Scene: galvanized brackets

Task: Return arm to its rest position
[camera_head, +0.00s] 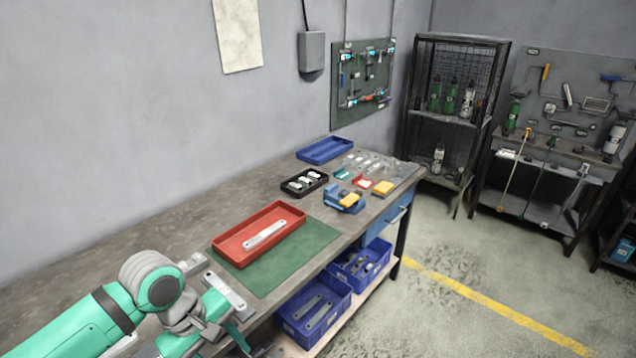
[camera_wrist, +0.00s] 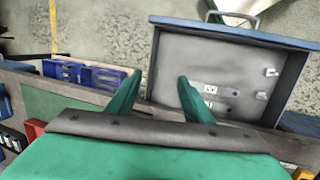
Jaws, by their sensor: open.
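My green arm reaches in from the lower left of the head view. My gripper (camera_head: 238,334) is low there, at the near edge of the workbench (camera_head: 160,228), partly hidden by the wrist. In the wrist view my gripper (camera_wrist: 158,97) has its two green fingers well apart with nothing between them. Beyond the fingers is an open drawer (camera_wrist: 187,60) with a blue front, a handle and small pale metal parts inside. The red tray (camera_head: 234,255) lies on a green mat (camera_head: 312,243) with a galvanized bracket (camera_head: 265,235) inside.
Blue bins (camera_head: 315,310) with brackets stand on the shelf below the bench. A blue tray (camera_head: 325,150), a black tray (camera_head: 304,182) and a blue fixture (camera_head: 345,201) are farther along the bench. A metal rack (camera_head: 455,115) stands beyond. The floor to the right is clear.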

